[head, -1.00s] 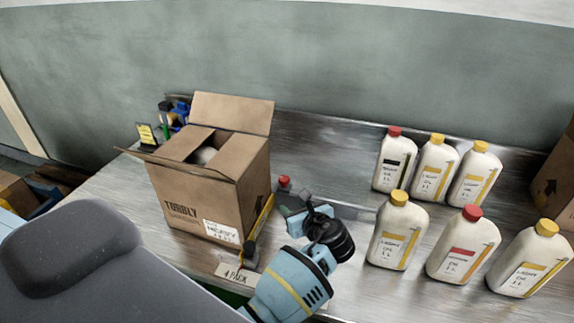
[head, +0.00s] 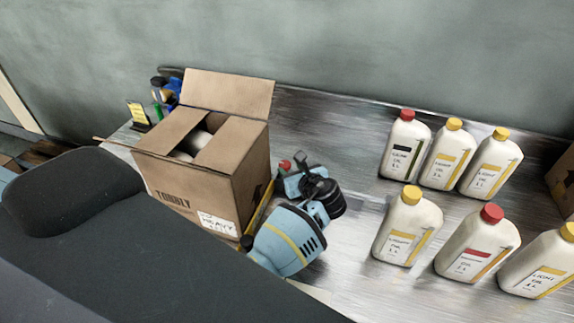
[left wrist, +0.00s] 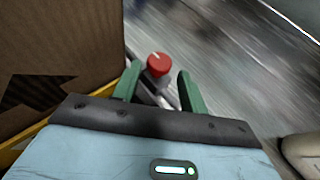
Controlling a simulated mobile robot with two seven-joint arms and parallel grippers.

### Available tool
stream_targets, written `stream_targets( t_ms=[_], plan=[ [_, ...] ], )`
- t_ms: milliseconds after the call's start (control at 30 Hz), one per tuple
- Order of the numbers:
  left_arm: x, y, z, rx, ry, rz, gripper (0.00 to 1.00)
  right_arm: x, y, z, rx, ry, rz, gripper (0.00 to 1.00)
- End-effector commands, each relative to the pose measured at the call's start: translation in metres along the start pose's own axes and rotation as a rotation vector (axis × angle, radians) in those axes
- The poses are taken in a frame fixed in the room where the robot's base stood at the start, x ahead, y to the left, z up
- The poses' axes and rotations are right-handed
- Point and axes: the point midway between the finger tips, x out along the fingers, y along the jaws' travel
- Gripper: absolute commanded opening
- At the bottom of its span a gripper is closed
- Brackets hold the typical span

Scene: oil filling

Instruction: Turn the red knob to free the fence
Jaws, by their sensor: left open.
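The red knob (left wrist: 158,65) has a white mark on top. In the left wrist view it sits just beyond and between the fingertips of my left gripper (left wrist: 156,84), whose green fingers are spread apart with nothing held. In the head view the knob (head: 284,165) shows as a small red spot right of the cardboard box, beside my left gripper (head: 292,178). I cannot tell from these views whether a finger touches it. A yellow strip, which may be the fence, runs along the box's right side (head: 258,213) and is partly hidden by my arm. My right gripper is not in view.
The open cardboard box (head: 185,190), with white things inside, stands left of my gripper. Several white oil bottles (head: 408,228) with yellow or red caps stand on the right of the metal table (head: 325,122). The middle of the table behind my gripper is clear.

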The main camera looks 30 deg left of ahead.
Motion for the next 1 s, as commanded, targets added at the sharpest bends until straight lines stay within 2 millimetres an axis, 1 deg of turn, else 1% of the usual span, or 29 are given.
stream_targets(
  t_ms=[33,100,300,433,667,767,900,1000],
  plan=[
    [0.009,0.000,0.001,0.000,-0.001,0.003,0.43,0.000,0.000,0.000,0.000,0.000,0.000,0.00],
    [0.019,0.001,0.001,0.000,-0.001,0.003,0.43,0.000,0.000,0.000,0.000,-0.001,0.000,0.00],
    [0.037,0.000,0.001,-0.002,-0.001,0.001,0.43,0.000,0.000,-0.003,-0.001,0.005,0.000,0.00],
    [0.042,0.000,0.000,-0.001,0.000,0.000,0.43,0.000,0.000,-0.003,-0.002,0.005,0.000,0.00],
    [0.043,0.000,0.000,-0.001,0.000,0.000,0.43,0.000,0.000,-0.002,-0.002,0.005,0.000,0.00],
    [0.043,0.000,0.000,-0.001,0.000,0.000,0.31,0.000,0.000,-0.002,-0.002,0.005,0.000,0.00],
    [0.042,0.000,0.000,-0.001,0.000,0.000,0.12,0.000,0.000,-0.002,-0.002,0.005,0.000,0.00],
    [0.042,0.000,0.000,-0.001,0.000,0.002,0.11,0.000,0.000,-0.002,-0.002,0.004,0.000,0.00]
  ],
)
